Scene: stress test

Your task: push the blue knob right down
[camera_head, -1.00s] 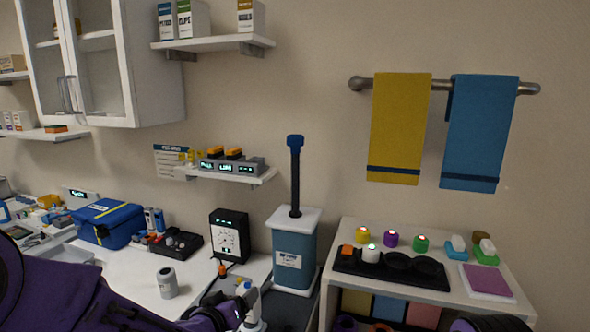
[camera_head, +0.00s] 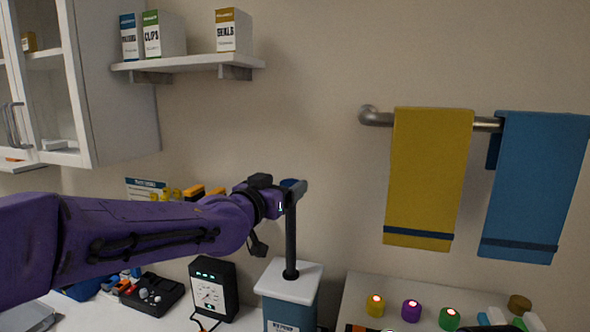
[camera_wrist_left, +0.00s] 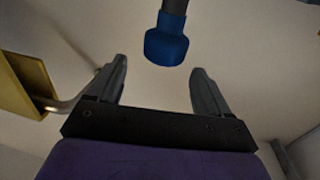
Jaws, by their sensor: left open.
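The blue knob (camera_wrist_left: 166,47) sits on the end of a dark upright rod (camera_head: 291,235) that rises from a blue-grey box with a white lid (camera_head: 289,281). The rod stands well out of the lid. In the head view my left gripper (camera_head: 297,187) is at the top of the rod and hides most of the knob. In the left wrist view the left gripper (camera_wrist_left: 158,76) is open, its two fingers apart and empty. The knob shows there between and beyond the fingertips, with no clear contact. My right gripper is not in view.
A yellow towel (camera_head: 428,180) and a blue towel (camera_head: 535,185) hang from a rail (camera_head: 375,117) on the right. A black device with a dial (camera_head: 212,290) stands left of the box. A wall shelf (camera_head: 190,64) is above my arm.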

